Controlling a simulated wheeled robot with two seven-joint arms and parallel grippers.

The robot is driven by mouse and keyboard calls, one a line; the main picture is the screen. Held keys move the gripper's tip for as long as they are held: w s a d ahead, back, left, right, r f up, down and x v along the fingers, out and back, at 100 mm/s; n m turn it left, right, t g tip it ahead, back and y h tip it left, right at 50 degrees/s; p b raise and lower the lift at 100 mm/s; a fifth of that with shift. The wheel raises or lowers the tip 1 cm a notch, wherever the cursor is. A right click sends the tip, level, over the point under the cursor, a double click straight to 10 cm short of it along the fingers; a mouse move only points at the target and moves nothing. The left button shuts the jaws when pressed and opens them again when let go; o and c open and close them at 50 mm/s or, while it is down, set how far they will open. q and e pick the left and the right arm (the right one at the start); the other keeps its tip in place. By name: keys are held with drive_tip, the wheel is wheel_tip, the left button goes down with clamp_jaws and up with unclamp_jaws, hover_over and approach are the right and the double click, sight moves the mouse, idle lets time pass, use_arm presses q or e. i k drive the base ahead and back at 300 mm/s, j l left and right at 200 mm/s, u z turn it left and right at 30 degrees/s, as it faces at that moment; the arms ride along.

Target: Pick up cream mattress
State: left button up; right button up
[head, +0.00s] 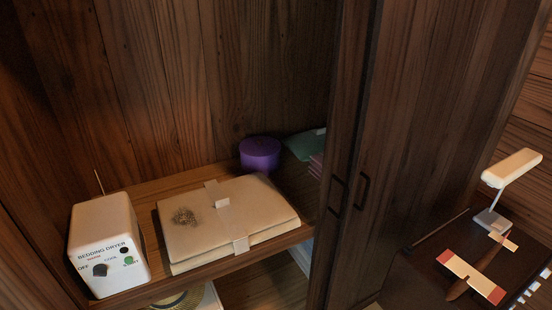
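The cream mattress (255,203) lies folded flat on a wooden closet shelf, with a pale strap around its middle and a buckle-like piece on top. A dark, fuzzy patch (185,216) shows on its upper left face. Its front edge lies near the shelf's front edge. Neither of my grippers is in the head view.
A white bedding dryer (105,245) stands left of the mattress. A purple round box (260,154) and green folded cloth (306,144) are behind it. The dark closet door (385,150) covers the right side. A lamp (511,170) and toy plane (470,277) are far right.

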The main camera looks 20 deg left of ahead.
sight(212, 223)
drive_tip(key=k+j, duration=0.15)
drive_tip(key=j, duration=0.25)
drive_tip(key=k+j, duration=0.15)
drive_tip(key=j, duration=0.25)
drive_tip(key=k+j, duration=0.15)
drive_tip(key=j, duration=0.25)
